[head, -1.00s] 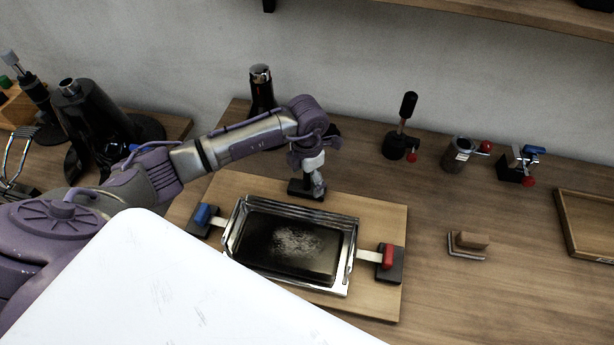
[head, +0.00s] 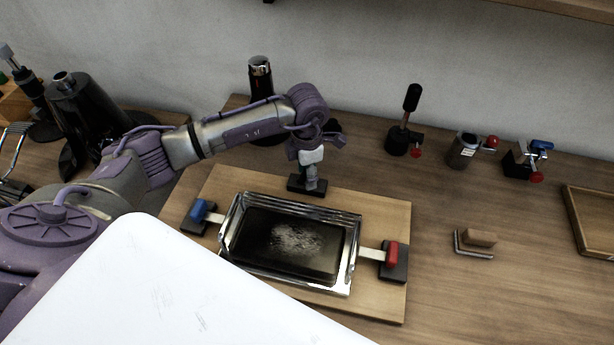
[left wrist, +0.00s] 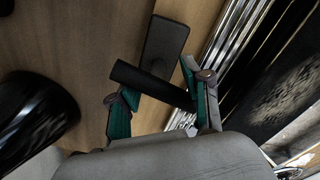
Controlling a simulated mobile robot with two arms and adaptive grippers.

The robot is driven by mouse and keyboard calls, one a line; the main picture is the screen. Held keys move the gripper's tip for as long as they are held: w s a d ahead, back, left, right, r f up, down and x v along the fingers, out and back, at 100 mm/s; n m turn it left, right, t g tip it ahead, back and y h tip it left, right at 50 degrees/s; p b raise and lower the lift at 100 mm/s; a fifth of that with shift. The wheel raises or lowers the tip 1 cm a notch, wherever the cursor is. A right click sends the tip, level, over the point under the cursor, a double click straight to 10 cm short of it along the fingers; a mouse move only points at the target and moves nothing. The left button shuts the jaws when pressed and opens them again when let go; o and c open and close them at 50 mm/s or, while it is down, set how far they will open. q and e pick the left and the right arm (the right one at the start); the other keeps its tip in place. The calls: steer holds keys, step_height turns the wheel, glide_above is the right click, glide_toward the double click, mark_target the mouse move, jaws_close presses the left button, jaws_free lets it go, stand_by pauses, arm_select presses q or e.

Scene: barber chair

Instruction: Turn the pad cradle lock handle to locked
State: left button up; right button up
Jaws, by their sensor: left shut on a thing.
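The pad cradle is a shiny metal tray (head: 228,222) with a dark, whitish-scuffed pad (head: 290,246) in it, on a wooden board (head: 384,212). At its back edge sits a small black lock base (head: 294,185), which also shows in the left wrist view (left wrist: 168,38). A black lock handle (left wrist: 135,76) lies slantwise across the base's near end. My left gripper (head: 311,180) reaches down over it, its green-padded fingers on either side of the handle (left wrist: 153,88), shut on it. The fingers hide part of the lock in the head view. My right gripper is out of view.
A blue-topped clamp (head: 199,211) and a red-topped clamp (head: 392,255) flank the tray. A dark cylinder (head: 260,82) stands behind my left arm. A lever device (head: 404,130) and small fixtures stand back right. A white panel (head: 160,280) covers the near left.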

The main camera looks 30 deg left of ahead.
arm_select(q)
steer(key=shift+d, duration=0.1)
steer(key=o, duration=1.4)
steer(key=shift+o, duration=0.2)
steer(key=shift+r, duration=0.15)
step_height(320, 180, up, 12)
